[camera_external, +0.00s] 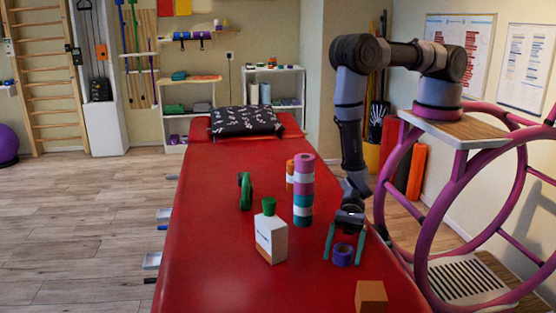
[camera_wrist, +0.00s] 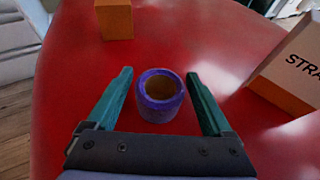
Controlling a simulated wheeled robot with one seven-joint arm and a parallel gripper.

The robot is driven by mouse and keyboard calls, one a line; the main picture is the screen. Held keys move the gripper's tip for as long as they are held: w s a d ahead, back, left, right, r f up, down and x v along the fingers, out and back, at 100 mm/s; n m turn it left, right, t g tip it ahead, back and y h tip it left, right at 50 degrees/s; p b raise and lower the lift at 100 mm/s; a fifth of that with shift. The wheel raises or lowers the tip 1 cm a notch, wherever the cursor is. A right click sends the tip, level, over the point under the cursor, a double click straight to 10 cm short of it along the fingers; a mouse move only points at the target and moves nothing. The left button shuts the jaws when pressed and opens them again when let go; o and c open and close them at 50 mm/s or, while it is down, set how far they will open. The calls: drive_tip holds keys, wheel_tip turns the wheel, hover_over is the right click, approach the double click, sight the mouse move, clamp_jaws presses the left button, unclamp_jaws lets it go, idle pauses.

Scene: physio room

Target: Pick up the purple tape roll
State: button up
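The purple tape roll (camera_external: 343,255) stands on the red treatment table (camera_external: 215,265), near its right edge, with its hollow core facing up. My gripper (camera_external: 345,256) is open over it, pointing down, with one finger on each side. In the wrist view the tape roll (camera_wrist: 160,92) lies between the two green fingers (camera_wrist: 158,85), with a gap on both sides. No contact shows. How high the fingertips are above the table is hard to tell.
An orange-brown block (camera_external: 370,295) sits near the front edge. A white box-like bottle with a green cap (camera_external: 271,238), a stack of coloured rolls (camera_external: 303,190) and a green roll (camera_external: 246,190) stand to the left. Bare table lies between.

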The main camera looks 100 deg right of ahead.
drive_tip(key=c, duration=1)
